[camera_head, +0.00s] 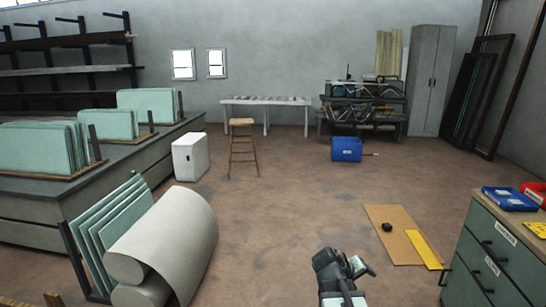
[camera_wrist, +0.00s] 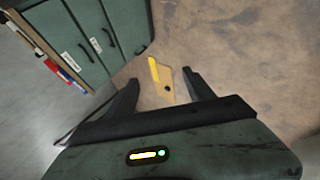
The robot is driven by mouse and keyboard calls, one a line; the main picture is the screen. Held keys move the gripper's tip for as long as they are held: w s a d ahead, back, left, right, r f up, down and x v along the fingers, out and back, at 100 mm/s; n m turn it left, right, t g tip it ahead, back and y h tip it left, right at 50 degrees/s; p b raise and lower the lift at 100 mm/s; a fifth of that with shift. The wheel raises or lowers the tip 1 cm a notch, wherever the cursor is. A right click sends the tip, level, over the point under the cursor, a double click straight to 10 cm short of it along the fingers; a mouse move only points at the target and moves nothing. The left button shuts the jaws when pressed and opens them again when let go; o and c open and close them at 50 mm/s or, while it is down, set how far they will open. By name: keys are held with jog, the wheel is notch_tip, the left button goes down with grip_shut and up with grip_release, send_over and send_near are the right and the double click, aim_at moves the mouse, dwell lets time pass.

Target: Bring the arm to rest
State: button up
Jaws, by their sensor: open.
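My arm shows at the bottom centre of the camera_head view, with my gripper (camera_head: 345,270) above the brown floor. In the wrist view my gripper (camera_wrist: 160,80) has its two dark fingers spread apart. The gap between them is empty. Through the gap, some way off, a tan board (camera_wrist: 165,92) lies on the floor with a yellow strip (camera_wrist: 154,70) and a small black object (camera_wrist: 167,87). The fingers touch nothing that I can see.
A green drawer cabinet (camera_head: 488,262) stands at the right, with a blue tray (camera_head: 510,199) on top. The tan board (camera_head: 391,223) lies on the floor beside it. A large pale roll (camera_head: 180,240) and glass sheets (camera_head: 115,220) stand at the left. The middle floor is clear.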

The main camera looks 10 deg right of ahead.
jog(key=s+a+f+g+y, duration=0.1)
jog(key=s+a+f+y, duration=0.2)
jog(key=a, duration=0.4)
jog(key=s+a+f+g+y, duration=0.2)
jog(key=s+a, duration=0.1)
jog(key=a, duration=0.4)
jog(key=s+a+f+g+y, duration=0.1)
jog(key=s+a+f+y, duration=0.15)
jog(key=a, duration=0.45)
notch_tip(320, 180, up, 15)
jog(key=p, duration=1.5)
jog(key=shift+s+a+m+y, duration=0.2)
jog(key=shift+s+m+y, duration=0.15)
jog(key=shift+y, duration=0.1)
